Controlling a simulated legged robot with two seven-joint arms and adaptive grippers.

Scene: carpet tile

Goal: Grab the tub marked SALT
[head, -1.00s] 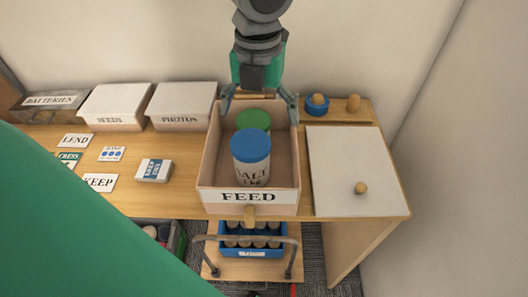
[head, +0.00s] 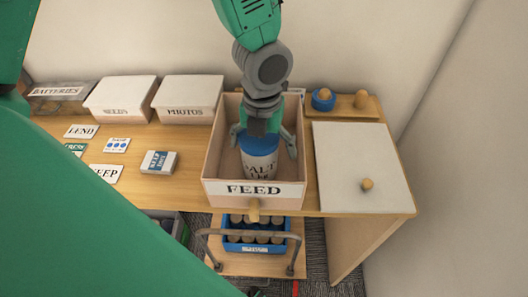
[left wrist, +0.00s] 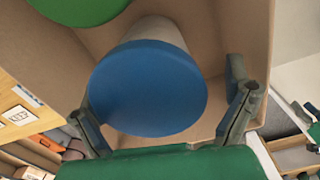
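The SALT tub (head: 259,165), white with a blue lid, stands upright in the box marked FEED (head: 254,197). Its lid (left wrist: 150,88) fills the middle of the left wrist view. My left gripper (head: 263,147) is inside the box over the tub, its open fingers on either side of the lid. In the left wrist view, a gap shows between the lid and the right finger; the left finger is close to the lid edge. A green lid (left wrist: 78,8) is beside the tub; my gripper hides it in the head view. My right gripper is not in view.
The FEED box walls stand close around the gripper. A white lid panel with a knob (head: 360,160) lies to the right. White boxes marked SEEDS (head: 120,98) and PHOTOS (head: 187,98) stand left, with cards (head: 118,145) and a small box (head: 159,162) in front.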

